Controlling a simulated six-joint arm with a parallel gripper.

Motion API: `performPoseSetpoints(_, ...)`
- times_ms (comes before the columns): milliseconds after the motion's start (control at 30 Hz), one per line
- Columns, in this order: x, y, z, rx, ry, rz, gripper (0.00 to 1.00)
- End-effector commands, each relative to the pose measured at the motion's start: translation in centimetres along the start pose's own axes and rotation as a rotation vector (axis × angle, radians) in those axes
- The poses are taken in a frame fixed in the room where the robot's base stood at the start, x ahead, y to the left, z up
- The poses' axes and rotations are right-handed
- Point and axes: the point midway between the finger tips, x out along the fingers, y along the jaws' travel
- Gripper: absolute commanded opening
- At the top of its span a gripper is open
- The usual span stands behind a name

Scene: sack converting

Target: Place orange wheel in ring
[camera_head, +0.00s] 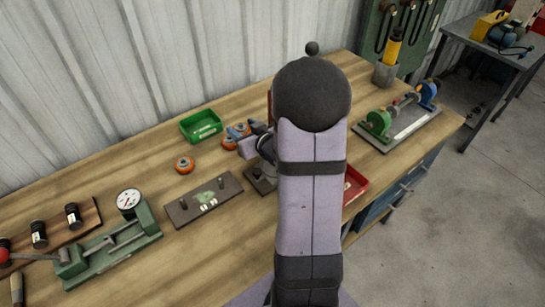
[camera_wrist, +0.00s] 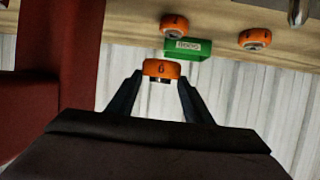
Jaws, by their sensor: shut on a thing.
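An orange wheel (camera_wrist: 160,69) with a dark digit on its rim and a grey hub sits between the two dark fingertips of my gripper (camera_wrist: 160,84) in the wrist view. The gripper is shut on it. Two more orange wheels show beyond it in the wrist view, one at the upper middle (camera_wrist: 173,26) and one to the right (camera_wrist: 255,39). In the head view one orange wheel (camera_head: 184,165) lies alone on the bench, and others sit close to my gripper, which is largely hidden by my arm. I cannot make out the ring for certain.
A green tray (camera_head: 188,131) stands behind the wheels. A dark plate with pegs (camera_head: 180,212) lies in front. A green fixture with a dial gauge (camera_head: 128,201) is at left, a red tray (camera_head: 361,186) and a green-and-blue stand (camera_head: 376,124) at right.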

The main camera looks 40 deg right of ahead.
Motion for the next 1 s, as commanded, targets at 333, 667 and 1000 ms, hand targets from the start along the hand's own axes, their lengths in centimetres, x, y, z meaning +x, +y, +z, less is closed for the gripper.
performPoseSetpoints(333,-8.5,4.7,1.1,0.002,-0.001,-0.006,0.19)
performPoseSetpoints(667,-11.5,4.9,1.5,-0.006,0.002,-0.011,0.19)
performPoseSetpoints(1000,-10.8,4.8,3.3,-0.002,-0.001,-0.014,0.19)
